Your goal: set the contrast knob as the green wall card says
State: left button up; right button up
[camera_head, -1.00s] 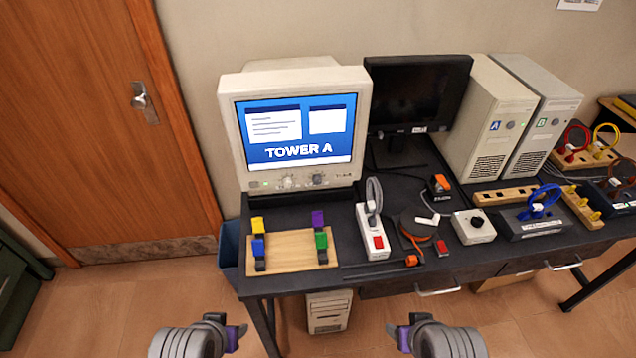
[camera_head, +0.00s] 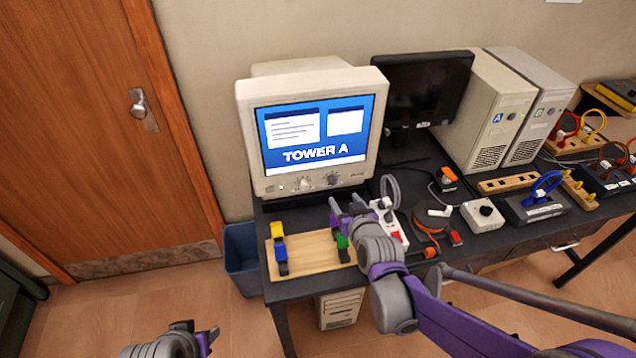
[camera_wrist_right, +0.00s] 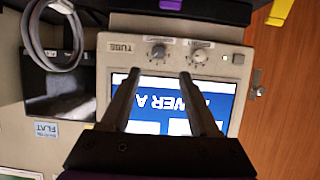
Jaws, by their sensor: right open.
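The beige CRT monitor (camera_head: 247,140) stands on the desk, its screen lit with "TOWER A". Two round knobs sit below its screen: a lighter left one (camera_head: 302,184) and a darker right one (camera_head: 333,179). Both also show in the right wrist view, upside down: the darker knob (camera_wrist_right: 158,52) and the lighter knob (camera_wrist_right: 198,55). Their labels are too small to read. My right gripper (camera_head: 346,204) is open and empty, below and in front of the knobs; its fingers (camera_wrist_right: 159,76) appear apart. My left gripper (camera_head: 208,336) is low in front of the desk, its jaws unclear. No green wall card shows.
A wooden board (camera_head: 308,262) with colored blocks lies under my right arm. A white power strip (camera_head: 395,239) and looped cable are beside it. A black flat monitor (camera_head: 425,88) and beige towers (camera_head: 487,108) stand to the right. A blue bin (camera_head: 240,255) is left of the desk.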

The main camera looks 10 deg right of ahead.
aim_at(334, 182)
jog(key=x, duration=1)
jog(key=shift+w+d+f, duration=0.1)
jog(key=shift+w+d, duration=0.05)
jog(key=shift+w, duration=0.2)
jog(key=shift+c, duration=0.4)
grip_shut()
